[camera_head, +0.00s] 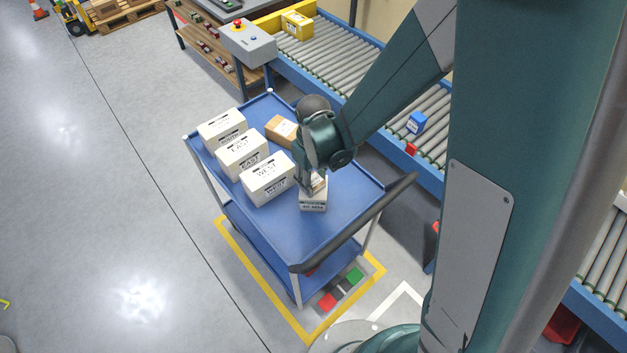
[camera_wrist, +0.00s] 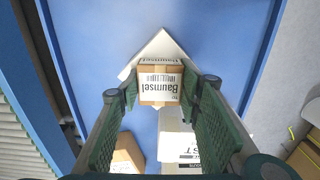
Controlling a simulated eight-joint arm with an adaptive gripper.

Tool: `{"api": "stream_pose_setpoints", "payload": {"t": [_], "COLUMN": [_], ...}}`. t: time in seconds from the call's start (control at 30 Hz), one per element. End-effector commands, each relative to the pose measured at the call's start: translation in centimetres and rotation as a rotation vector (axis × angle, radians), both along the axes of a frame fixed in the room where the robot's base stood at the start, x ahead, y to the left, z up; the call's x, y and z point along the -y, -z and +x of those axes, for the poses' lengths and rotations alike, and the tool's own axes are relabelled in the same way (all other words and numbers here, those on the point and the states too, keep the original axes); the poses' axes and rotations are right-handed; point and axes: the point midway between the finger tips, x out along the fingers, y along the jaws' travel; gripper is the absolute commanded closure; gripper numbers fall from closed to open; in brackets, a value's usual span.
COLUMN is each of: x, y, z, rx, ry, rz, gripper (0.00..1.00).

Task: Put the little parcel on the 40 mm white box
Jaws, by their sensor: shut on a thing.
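The little parcel (camera_wrist: 160,84) is a small brown carton with a white label reading "Baumsel". My gripper (camera_wrist: 160,95) is shut on it, one finger on each side. The 40 mm white box (camera_head: 313,206) stands on the cart near its handle end. In the wrist view the white box (camera_wrist: 160,46) shows behind the parcel, turned at an angle to it and partly hidden. In the head view my gripper (camera_head: 312,184) is right over this box and largely covers the parcel (camera_head: 320,184). I cannot tell whether the parcel touches the box.
The blue cart (camera_head: 345,215) carries three larger white boxes in a row, the nearest marked WEST (camera_head: 268,182), and a brown carton (camera_head: 281,131). A dark handle (camera_head: 350,228) edges the near end. A roller conveyor (camera_head: 370,95) runs behind.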

Motion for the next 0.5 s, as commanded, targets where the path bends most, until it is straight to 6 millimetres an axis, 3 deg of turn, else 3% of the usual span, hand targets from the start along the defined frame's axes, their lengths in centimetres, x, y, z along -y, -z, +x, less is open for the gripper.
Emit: {"api": "stream_pose_setpoints", "payload": {"t": [0.23, 0.27, 0.33, 0.5], "x": [0.0, 0.0, 0.0, 0.0], "y": [0.45, 0.36, 0.32, 0.31], "z": [0.0, 0.0, 0.0, 0.0], "rx": [0.0, 0.0, 0.0, 0.0], "ry": [0.0, 0.0, 0.0, 0.0], "rz": [0.0, 0.0, 0.0, 0.0], "gripper": [0.78, 0.61, 0.52, 0.5]}}
